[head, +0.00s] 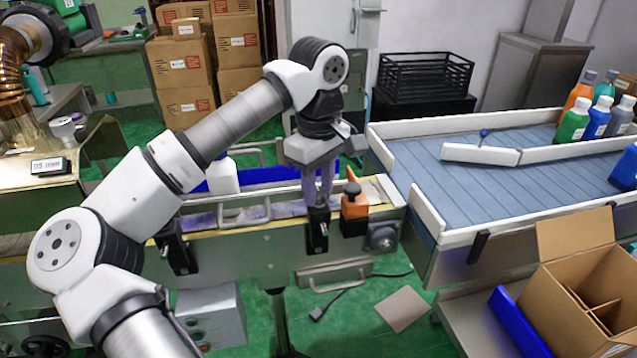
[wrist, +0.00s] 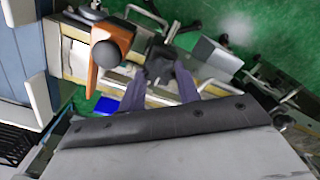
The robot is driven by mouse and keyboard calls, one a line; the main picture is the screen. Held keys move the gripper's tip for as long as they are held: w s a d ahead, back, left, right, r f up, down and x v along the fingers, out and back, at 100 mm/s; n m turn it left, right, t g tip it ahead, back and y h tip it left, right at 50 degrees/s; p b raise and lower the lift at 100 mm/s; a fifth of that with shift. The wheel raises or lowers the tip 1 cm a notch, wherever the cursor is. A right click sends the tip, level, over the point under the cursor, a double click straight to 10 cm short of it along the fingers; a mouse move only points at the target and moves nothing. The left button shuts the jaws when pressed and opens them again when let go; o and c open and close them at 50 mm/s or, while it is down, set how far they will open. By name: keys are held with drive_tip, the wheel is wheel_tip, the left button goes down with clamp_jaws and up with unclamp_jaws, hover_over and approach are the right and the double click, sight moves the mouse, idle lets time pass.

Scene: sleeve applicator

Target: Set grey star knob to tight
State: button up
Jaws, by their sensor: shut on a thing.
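The grey star knob (wrist: 160,62) looks dark grey to black and sits between my fingertips in the wrist view; its lobes are too small to make out. In the head view, it sits on top of a black bracket (head: 317,236) on the conveyor's near side, with my fingers partly covering it. My gripper (head: 319,204) points down from above and is shut on the knob. In the wrist view, my two purple fingers (wrist: 160,78) stand on either side of it. I cannot read any tight marking.
An orange block (head: 355,208) with a dark round knob stands close to the right of my gripper. A white bottle (head: 222,176) is on the narrow conveyor to the left. A wide blue conveyor (head: 450,190) with bottles lies at right. A similar black bracket (head: 176,250) is further left.

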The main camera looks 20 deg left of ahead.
sight(319, 191)
drive_tip(key=o, duration=1)
wheel_tip(319, 191, up, 14)
drive_tip(key=shift+f+p, duration=0.1)
drive_tip(key=shift+p, duration=0.25)
